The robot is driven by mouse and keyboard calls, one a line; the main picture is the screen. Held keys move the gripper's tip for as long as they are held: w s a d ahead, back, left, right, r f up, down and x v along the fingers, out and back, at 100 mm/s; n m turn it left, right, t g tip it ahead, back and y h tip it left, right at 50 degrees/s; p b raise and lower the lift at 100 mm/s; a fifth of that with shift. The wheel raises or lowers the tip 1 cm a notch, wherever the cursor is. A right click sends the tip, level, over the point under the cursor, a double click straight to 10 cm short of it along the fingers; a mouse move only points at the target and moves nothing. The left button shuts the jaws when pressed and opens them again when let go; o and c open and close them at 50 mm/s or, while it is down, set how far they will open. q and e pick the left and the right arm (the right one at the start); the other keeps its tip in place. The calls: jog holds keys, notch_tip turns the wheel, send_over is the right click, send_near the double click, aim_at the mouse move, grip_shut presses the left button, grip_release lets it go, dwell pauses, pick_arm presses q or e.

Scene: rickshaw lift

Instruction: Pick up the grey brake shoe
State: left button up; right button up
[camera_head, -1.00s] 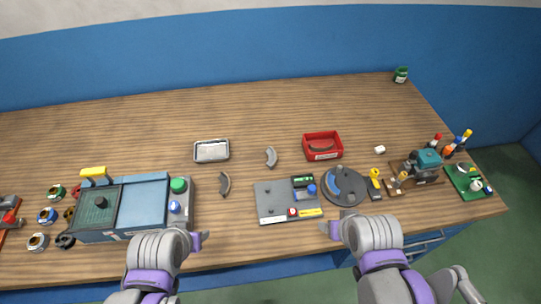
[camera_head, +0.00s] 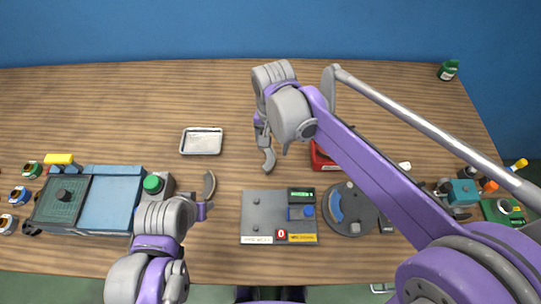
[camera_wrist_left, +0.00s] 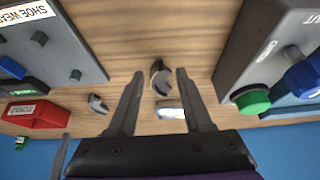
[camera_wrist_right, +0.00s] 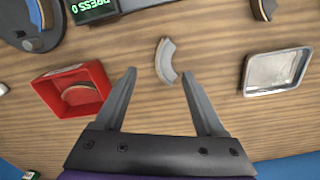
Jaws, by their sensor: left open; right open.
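A light grey curved brake shoe (camera_head: 269,160) lies flat on the wooden bench, partly behind my right gripper (camera_head: 274,146). In the right wrist view the brake shoe (camera_wrist_right: 166,58) shows between and just beyond the open, empty fingers. It appears apart from both fingers. A second, darker curved shoe (camera_head: 209,184) lies to the left, near my left gripper (camera_head: 204,206). In the left wrist view this darker shoe (camera_wrist_left: 160,76) shows between the open left fingers, and the light grey shoe (camera_wrist_left: 97,104) lies off to the left.
A silver tray (camera_head: 201,152) lies behind the dark shoe. A red box (camera_wrist_right: 51,92) holding another curved piece is partly hidden by my right arm in the head view. A grey plate (camera_head: 246,222) with a display and a round disc fixture (camera_head: 343,222) lie in front.

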aim_at(271, 161)
jog(key=shift+f, duration=0.75)
jog(key=f, duration=0.6)
jog(key=shift+w+a+f, duration=0.2)
jog(key=shift+w+a, duration=0.05)
grip_shut()
